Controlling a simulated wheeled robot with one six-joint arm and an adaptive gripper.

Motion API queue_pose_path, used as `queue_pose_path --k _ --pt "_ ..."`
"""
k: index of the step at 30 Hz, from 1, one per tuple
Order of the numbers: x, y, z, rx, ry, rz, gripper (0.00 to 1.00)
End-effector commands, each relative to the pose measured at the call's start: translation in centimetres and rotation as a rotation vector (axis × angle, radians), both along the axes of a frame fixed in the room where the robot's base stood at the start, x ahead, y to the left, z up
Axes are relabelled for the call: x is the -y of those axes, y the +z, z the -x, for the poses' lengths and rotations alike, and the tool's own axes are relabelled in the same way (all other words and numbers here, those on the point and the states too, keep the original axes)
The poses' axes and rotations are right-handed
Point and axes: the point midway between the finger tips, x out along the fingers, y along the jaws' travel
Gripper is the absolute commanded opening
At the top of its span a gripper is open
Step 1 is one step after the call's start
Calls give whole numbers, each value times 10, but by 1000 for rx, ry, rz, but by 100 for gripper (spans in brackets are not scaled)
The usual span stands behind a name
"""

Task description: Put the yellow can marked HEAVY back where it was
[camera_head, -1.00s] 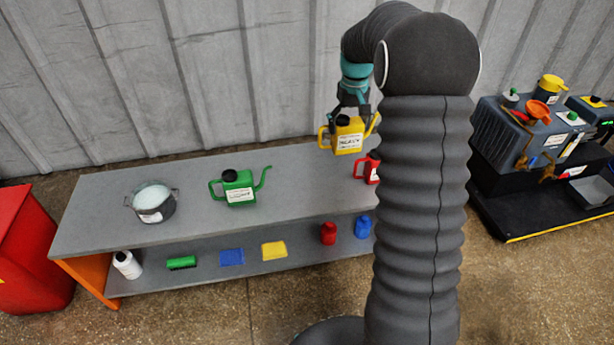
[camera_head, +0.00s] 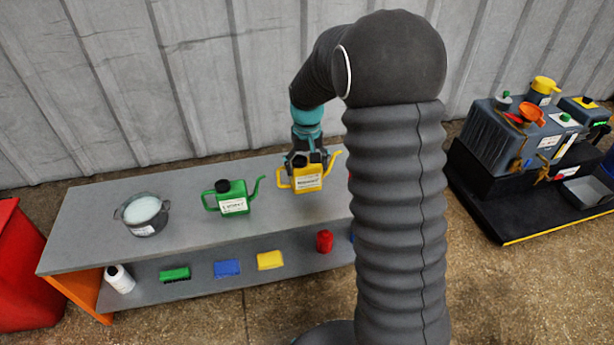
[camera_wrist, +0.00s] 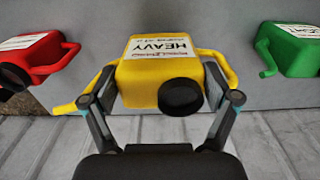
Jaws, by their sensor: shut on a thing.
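The yellow can marked HEAVY (camera_head: 307,179) is upright at the right part of the grey bench top (camera_head: 262,205), with its label facing the head camera. My gripper (camera_head: 305,159) is shut on it from above and behind. In the wrist view the yellow can (camera_wrist: 150,62) is between the two fingers (camera_wrist: 160,100), its black cap towards my wrist. I cannot tell whether its base touches the bench. The green can (camera_head: 232,198) stands to its left. The red can (camera_wrist: 38,62) shows in the wrist view; my arm hides most of it in the head view.
A steel pot (camera_head: 142,215) stands at the bench's left. The lower shelf holds a white bottle (camera_head: 119,278), a green brush (camera_head: 174,274), blue (camera_head: 227,268) and yellow (camera_head: 270,260) sponges and a red bottle (camera_head: 324,241). A corrugated wall (camera_head: 180,90) is close behind.

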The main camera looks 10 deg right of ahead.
Motion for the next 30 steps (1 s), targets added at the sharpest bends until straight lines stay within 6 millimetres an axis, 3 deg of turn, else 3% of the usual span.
queue_pose_path --k 9,20,21,22,30 --pt "0 -37 0 -3 0 0 30" --pt "0 -41 0 -1 1 0 30" --pt "0 -41 0 -1 1 0 92" --pt "0 -41 0 -1 1 0 99" --pt "0 -41 0 -1 1 0 100"
